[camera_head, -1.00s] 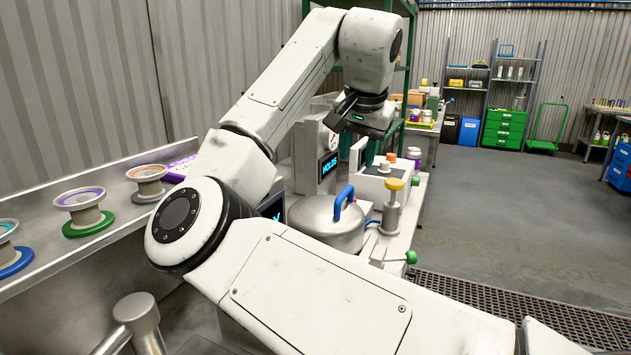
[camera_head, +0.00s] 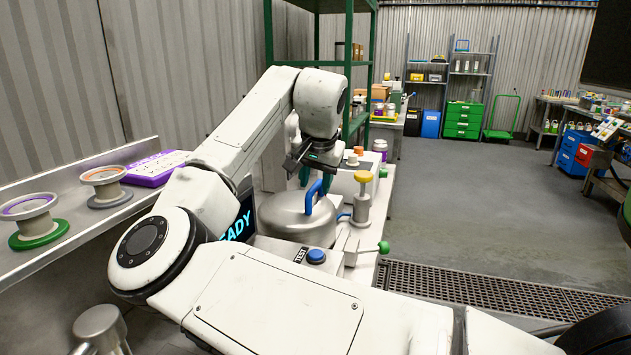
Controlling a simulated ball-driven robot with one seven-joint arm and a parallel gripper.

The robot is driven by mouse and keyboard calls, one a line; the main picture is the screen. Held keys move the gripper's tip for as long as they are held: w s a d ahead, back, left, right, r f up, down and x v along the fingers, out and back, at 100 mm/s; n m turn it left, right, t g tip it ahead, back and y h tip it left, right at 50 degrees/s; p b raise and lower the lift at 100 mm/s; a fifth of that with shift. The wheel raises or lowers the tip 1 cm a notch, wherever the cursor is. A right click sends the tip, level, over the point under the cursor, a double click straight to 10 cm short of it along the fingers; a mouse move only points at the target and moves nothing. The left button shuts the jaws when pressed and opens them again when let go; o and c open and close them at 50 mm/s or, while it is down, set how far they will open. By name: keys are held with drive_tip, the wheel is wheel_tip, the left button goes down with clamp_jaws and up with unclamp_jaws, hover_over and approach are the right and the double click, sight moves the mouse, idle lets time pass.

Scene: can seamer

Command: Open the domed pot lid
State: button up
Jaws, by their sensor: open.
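The domed pot lid (camera_head: 285,212) is a brushed steel dome with a blue arched handle (camera_head: 315,193). It sits closed on the bench, partly hidden behind my arm. My gripper (camera_head: 297,163) is above and slightly left of the handle, at the end of my white arm. Its dark fingers look apart from the handle, and I see nothing between them. My wrist hides part of the area behind the lid.
A yellow-topped post (camera_head: 363,192) and a green knob (camera_head: 384,247) stand right of the lid. A blue TEST button (camera_head: 316,256) is in front. A screen reading READY (camera_head: 238,226) is at left. Spools (camera_head: 34,215) line the left shelf. Open floor lies right.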

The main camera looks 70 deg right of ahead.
drive_tip(key=shift+f, duration=0.1)
drive_tip(key=shift+c, duration=0.3)
clamp_jaws()
idle(0.4)
